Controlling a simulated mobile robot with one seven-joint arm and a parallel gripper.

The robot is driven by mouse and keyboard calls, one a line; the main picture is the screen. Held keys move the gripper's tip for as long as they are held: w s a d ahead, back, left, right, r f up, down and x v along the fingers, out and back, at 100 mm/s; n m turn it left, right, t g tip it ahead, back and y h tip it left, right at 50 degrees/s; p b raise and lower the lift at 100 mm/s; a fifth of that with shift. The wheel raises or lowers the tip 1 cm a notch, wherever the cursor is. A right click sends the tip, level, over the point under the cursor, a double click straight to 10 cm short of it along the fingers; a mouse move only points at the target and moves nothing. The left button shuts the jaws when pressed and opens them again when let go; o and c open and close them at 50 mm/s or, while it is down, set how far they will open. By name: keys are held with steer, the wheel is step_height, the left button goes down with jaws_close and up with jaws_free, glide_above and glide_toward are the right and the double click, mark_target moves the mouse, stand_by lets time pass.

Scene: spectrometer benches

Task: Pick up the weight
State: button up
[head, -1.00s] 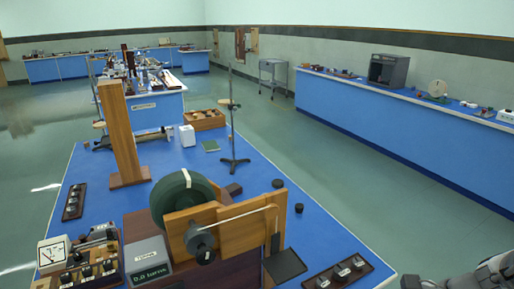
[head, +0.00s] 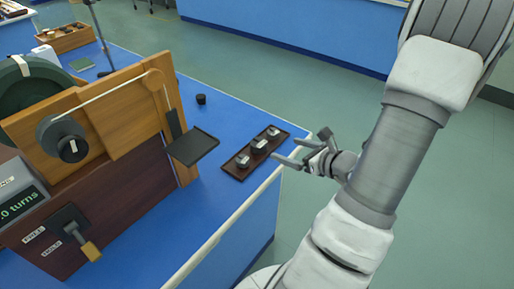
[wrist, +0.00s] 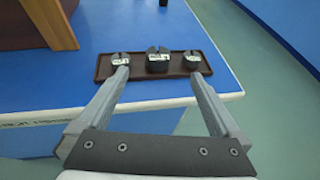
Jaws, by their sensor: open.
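In the wrist view, the left weight (wrist: 121,59), middle weight (wrist: 158,61) and right weight (wrist: 192,61) lie beyond my gripper (wrist: 158,77). My gripper (head: 285,149) is open and empty, just off the bench edge, its fingers pointing at the tray (wrist: 140,76). Which weight is meant, I cannot tell.
The blue bench (head: 225,115) has a pale front edge close to my gripper. A wooden apparatus (head: 110,130) with a black plate (head: 192,146) stands left of the tray. A small black cylinder (head: 201,99) stands behind it. The floor at right is clear.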

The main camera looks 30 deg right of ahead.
steer(key=b, duration=0.1)
glide_toward(259, 142)
steer(key=x, duration=0.4)
steer(key=shift+w+r, duration=0.15)
steer(key=shift+w, duration=0.25)
steer(key=shift+f+b+x, duration=0.2)
steer(key=shift+b+x, duration=0.15)
steer(key=shift+x, duration=1)
steer(key=shift+f+b+x, duration=0.15)
steer(key=shift+b+x, duration=0.2)
steer(key=shift+x, duration=1)
steer(key=shift+s+a, duration=0.1)
steer(key=shift+s, duration=0.1)
steer(key=shift+c, duration=0.3)
steer(key=shift+r, duration=0.1)
jaws_close()
